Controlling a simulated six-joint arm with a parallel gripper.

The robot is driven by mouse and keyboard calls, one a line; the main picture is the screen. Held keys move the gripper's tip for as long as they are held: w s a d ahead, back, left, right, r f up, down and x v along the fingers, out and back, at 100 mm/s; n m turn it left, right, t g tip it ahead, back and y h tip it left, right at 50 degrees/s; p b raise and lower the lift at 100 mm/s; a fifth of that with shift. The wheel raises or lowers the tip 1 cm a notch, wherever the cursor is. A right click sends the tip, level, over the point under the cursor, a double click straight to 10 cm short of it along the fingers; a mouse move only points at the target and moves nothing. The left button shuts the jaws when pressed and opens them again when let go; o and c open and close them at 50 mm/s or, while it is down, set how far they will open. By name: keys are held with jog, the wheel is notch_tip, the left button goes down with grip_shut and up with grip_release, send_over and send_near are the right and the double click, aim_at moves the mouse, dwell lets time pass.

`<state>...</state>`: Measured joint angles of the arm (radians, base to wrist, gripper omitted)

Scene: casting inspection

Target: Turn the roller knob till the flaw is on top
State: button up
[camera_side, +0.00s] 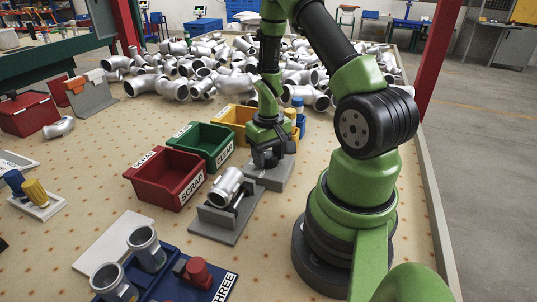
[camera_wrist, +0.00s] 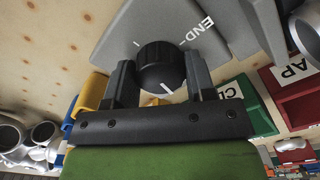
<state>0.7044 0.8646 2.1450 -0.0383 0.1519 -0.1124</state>
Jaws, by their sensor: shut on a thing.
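A black roller knob (camera_wrist: 160,62) with a white pointer line sits on a grey plate (camera_wrist: 110,42) marked "END-" in the wrist view. The line points down and slightly right there. My gripper (camera_wrist: 161,74) is shut on the knob, one finger on each side. In the side view, my gripper (camera_side: 268,158) points down over a grey block (camera_side: 274,180), and the knob is hidden. A silver pipe casting (camera_side: 226,186) lies tilted on a grey roller stand (camera_side: 217,224) beside the block. No flaw can be made out on the casting.
A red scrap bin (camera_side: 165,187), a green bin (camera_side: 190,153) and a yellow bin (camera_side: 232,117) stand left of and behind my gripper. A blue tray (camera_side: 165,288) with castings is in front. Many castings lie piled behind (camera_side: 205,80).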

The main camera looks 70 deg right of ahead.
aim_at(268, 155)
jog(key=m, duration=0.4)
jog(key=shift+m, duration=0.7)
jog(key=o, duration=0.9)
notch_tip(268, 155, up, 10)
dwell(0.5)
